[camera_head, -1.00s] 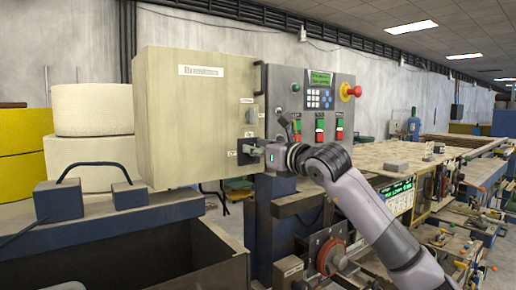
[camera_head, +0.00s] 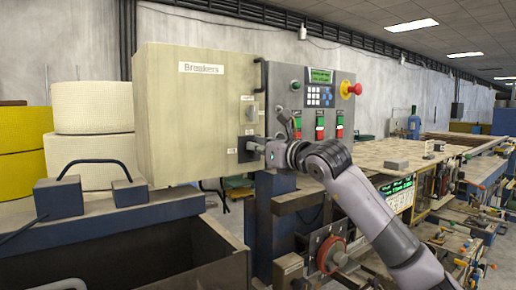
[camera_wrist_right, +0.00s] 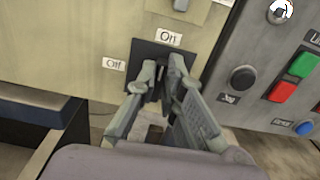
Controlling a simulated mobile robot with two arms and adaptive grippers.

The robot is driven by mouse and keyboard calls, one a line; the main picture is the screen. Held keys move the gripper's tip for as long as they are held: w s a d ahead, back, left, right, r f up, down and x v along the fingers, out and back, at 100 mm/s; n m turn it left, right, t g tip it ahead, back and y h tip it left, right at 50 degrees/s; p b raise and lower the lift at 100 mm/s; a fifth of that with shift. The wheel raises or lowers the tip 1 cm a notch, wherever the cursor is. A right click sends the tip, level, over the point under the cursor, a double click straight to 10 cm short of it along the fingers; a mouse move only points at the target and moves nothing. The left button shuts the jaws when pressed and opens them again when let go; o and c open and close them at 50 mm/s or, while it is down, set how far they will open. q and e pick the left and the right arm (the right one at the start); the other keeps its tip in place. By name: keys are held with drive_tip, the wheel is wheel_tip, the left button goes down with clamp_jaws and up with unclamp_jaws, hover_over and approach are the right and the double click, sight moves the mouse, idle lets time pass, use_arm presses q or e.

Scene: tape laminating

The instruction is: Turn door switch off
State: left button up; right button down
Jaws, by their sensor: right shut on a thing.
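The door switch is a dark square plate (camera_wrist_right: 146,54) low on the beige breaker box's door (camera_head: 190,115), with an "On" label (camera_wrist_right: 169,38) above it and an "Off" label (camera_wrist_right: 114,64) to its left in the right wrist view. My right gripper (camera_wrist_right: 163,75) is at this plate, its fingers shut on the switch handle. The handle is mostly hidden between the fingers. In the head view the right gripper (camera_head: 254,146) reaches the box's lower right side. My left gripper is not in view.
A grey control panel (camera_head: 345,110) with a keypad, a red emergency button (camera_head: 352,89) and several green and red switches stands right beside the box. Blue blocks with a black handle (camera_head: 85,190) are at lower left. A worktable (camera_head: 390,155) extends to the right.

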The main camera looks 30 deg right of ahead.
drive_tip(key=n+b, duration=0.2)
drive_tip(key=n, duration=0.3)
drive_tip(key=a+f+n+b, duration=0.1)
drive_tip(key=n+b, duration=0.1)
drive_tip(key=n, duration=0.4)
drive_tip(key=n+b, duration=0.2)
drive_tip(key=n, duration=0.4)
drive_tip(key=shift+s+a+f, duration=0.1)
drive_tip(key=shift+a+f, duration=0.05)
drive_tip(key=shift+n, duration=0.4)
drive_tip(key=c, duration=1.7)
unclamp_jaws()
drive_tip(key=s+d, duration=0.1)
drive_tip(key=s, duration=1.1)
drive_tip(key=shift+d, duration=0.35)
